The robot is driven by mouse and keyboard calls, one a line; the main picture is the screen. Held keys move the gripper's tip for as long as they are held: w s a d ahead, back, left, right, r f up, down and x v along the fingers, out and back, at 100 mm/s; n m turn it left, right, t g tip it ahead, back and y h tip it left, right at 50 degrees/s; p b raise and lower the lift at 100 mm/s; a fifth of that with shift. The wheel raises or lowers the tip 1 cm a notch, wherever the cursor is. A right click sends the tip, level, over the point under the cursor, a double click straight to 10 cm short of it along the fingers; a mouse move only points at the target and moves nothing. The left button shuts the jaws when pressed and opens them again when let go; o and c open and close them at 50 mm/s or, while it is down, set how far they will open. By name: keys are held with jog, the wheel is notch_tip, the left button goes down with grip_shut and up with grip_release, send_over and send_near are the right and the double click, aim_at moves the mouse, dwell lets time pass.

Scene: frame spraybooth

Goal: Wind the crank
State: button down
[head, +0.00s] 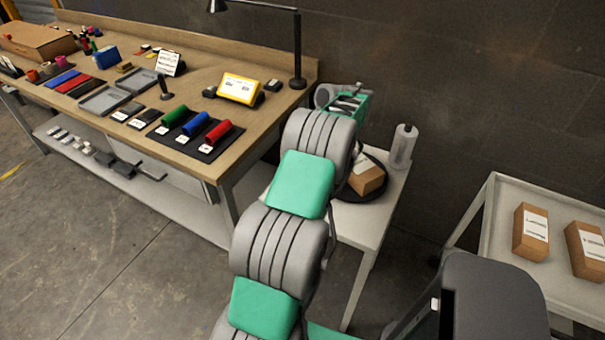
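A dark crank-like handle (150,173) sticks out to the right from a dark block (124,168) low at the front of the workbench, below its top. It is small in the head view, and I cannot tell its exact shape. My arm reaches from the bottom centre up to the small white side table at the workbench's right end. My gripper (347,104) is at the far end of my arm, beyond its last large grey link, well to the right of the handle and apart from it. Its fingertips cannot be made out, and I see nothing held in it.
The wooden workbench (235,139) carries coloured rolls, trays and a lamp (298,60). The side table (352,232) holds a boxed item (367,178) on a dark round plate and a white bottle (401,147). A white cart (492,232) stands right. Open floor lies front left.

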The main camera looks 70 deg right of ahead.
jog(key=shift+d, duration=0.1)
dwell(0.4)
jog(key=c, duration=1.3)
grip_release()
jog(key=shift+w, duration=0.1)
jog(key=p+v, duration=0.8)
jog(key=shift+p, duration=0.3)
